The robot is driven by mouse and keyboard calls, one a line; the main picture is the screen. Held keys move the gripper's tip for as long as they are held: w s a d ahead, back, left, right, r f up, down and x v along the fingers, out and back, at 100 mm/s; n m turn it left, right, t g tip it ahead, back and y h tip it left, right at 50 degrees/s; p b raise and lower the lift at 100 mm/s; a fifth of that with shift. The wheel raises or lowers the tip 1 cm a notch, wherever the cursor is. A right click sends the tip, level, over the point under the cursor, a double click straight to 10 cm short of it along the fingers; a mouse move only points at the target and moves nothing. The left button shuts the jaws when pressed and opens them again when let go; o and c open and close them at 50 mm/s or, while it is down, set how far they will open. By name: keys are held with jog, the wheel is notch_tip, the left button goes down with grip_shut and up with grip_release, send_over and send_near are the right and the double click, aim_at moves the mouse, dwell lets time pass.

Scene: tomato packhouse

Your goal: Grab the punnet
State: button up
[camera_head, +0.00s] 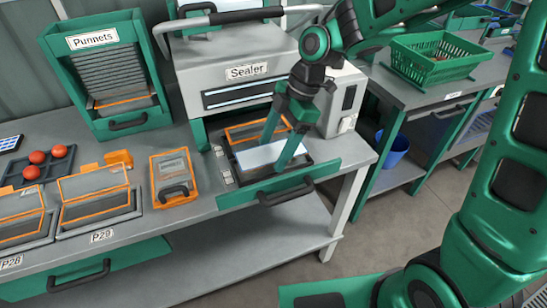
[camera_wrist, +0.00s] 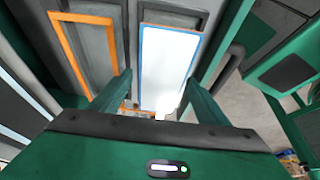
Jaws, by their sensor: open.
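My gripper (camera_head: 276,155) is open over the pulled-out tray of the sealer (camera_head: 240,85). A flat white rectangle (camera_head: 262,156) with a blue edge lies in the tray, and the fingers stand at it. In the wrist view the white rectangle (camera_wrist: 168,65) shows between the two fingers (camera_wrist: 152,82); I cannot tell whether they touch it. An orange-edged clear punnet (camera_head: 245,132) is behind it in the tray, partly hidden by my gripper. Other orange-edged punnets stand on the bench at P29 (camera_head: 95,192) and P28 (camera_head: 20,218).
A green rack labelled Punnets (camera_head: 143,112) holds a stack at the back left. An orange box with a dark handle (camera_head: 172,178) stands left of the sealer tray. Tomatoes (camera_head: 38,157) sit at far left. A green crate (camera_head: 432,58) is on the right bench.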

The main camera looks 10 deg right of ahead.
jog(key=shift+a+f, duration=0.1)
jog(key=shift+f, duration=0.05)
jog(key=c, duration=0.9)
